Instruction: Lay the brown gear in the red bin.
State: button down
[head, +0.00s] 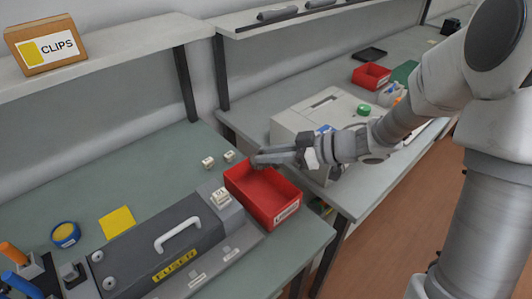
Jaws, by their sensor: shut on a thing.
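A red bin (285,211) stands on the near grey-green bench, right of the fuser unit, with a white label on its front. My gripper (258,160) reaches in from the right, with its fingers over the bin's back left part. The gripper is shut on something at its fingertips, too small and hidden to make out. I cannot make out the brown gear anywhere in this view. The part of the bin's floor that shows looks empty; the back of it is partly covered by the gripper.
The grey fuser unit (150,258) with a white handle stands left of the bin. Small white blocks (208,162) lie behind it. A printer (300,118) stands on the bench behind. Another red bin (371,76) is farther back. A clips box (45,45) sits on the shelf.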

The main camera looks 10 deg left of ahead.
notch_tip(320, 180, down, 6)
jog(key=b, duration=0.7)
jog(key=shift+f, duration=0.25)
jog(key=c, duration=0.7)
grip_release()
